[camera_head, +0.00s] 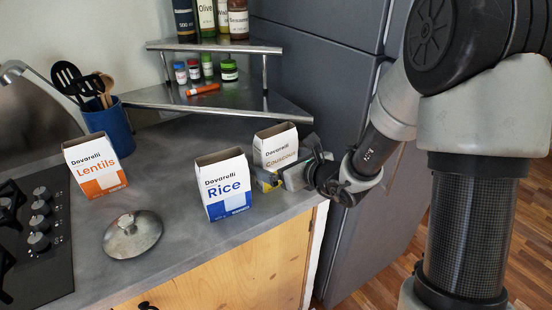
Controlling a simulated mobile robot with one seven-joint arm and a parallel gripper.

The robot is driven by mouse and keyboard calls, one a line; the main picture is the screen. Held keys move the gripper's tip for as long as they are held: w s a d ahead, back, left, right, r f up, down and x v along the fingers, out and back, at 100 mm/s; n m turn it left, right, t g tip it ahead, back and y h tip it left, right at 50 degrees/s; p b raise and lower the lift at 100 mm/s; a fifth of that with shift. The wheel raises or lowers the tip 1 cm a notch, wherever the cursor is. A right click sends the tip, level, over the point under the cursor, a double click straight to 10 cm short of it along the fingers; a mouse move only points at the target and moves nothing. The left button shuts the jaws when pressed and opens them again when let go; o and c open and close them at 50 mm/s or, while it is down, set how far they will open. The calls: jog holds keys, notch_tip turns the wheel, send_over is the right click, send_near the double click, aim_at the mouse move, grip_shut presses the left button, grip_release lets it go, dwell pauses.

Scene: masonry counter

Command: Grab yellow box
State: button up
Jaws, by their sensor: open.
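The couscous box (277,150), white with gold lettering and an open top, stands upright at the right end of the counter. It is the box with yellow print. My gripper (268,180) is open and reaches in from the right, low at the front and right of this box. It covers part of the box's lower face. I cannot tell whether the fingers touch the box or are on both sides of it.
A blue rice box (224,186) stands close on the left. An orange lentils box (96,168), a metal lid (132,236) and a blue utensil holder (110,129) are further left. A steel corner shelf (215,100) with jars stands behind; the fridge (325,85) is to the right.

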aim_at(276, 131)
jog(key=shift+w+a+f, duration=0.25)
jog(key=shift+w+a, duration=0.15)
jog(key=shift+w, duration=0.05)
jog(key=shift+r, duration=0.1)
jog(key=c, duration=1.4)
jog(key=shift+r, duration=0.15)
jog(key=shift+r+p, duration=1.1)
jog(key=shift+r, duration=3.7)
